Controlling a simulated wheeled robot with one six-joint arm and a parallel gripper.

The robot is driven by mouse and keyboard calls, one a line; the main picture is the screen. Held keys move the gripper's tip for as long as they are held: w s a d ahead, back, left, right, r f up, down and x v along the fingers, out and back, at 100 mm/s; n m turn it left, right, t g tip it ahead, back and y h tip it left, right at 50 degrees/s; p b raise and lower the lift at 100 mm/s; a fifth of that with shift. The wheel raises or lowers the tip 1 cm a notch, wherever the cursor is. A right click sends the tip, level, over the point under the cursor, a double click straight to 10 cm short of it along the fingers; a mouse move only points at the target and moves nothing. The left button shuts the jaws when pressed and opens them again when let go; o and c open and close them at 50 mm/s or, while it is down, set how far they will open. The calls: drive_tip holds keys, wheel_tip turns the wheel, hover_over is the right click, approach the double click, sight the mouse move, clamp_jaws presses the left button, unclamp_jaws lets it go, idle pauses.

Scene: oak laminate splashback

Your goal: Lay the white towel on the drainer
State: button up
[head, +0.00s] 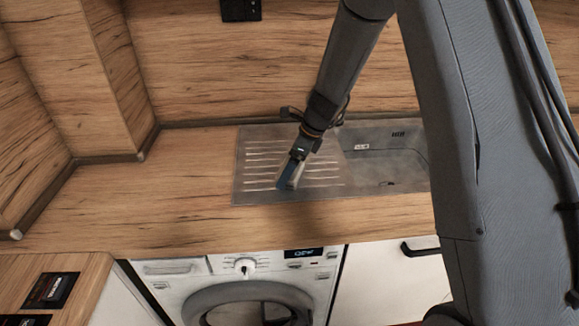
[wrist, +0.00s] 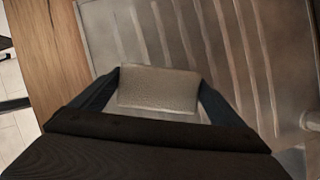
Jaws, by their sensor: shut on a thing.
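The drainer (head: 262,150) is the grey ridged left part of the sink unit. It also fills much of the wrist view (wrist: 205,35). My gripper (head: 287,187) is over the drainer, pointing down. In the wrist view, its two dark fingers (wrist: 158,92) are shut on the white towel (wrist: 158,86), which shows as a small, folded, greyish-white block between them. The towel is over the ridges near the front of the drainer. I cannot tell whether it touches the surface. In the head view the towel is mostly hidden by my gripper.
The sink basin (head: 390,167) lies right of the drainer. Bare wooden worktop (head: 150,195) is free to the left. A washing machine (head: 240,285) stands below the front edge. A wooden splashback (head: 200,70) rises behind, with a black socket (head: 240,9).

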drive_tip(key=o, duration=0.8)
drive_tip(key=b+v, duration=0.3)
drive_tip(key=v, duration=0.8)
drive_tip(key=s+d+f+n+h, duration=0.1)
drive_tip(key=s+d+n, duration=0.3)
drive_tip(key=s+n, duration=0.7)
drive_tip(key=s+d+f+n+h, duration=0.2)
drive_tip(key=s+d+n, duration=0.3)
drive_tip(key=s+n, duration=0.6)
drive_tip(key=shift+s+h, duration=0.6)
drive_tip(key=shift+s, duration=0.25)
drive_tip(key=shift+f, duration=0.1)
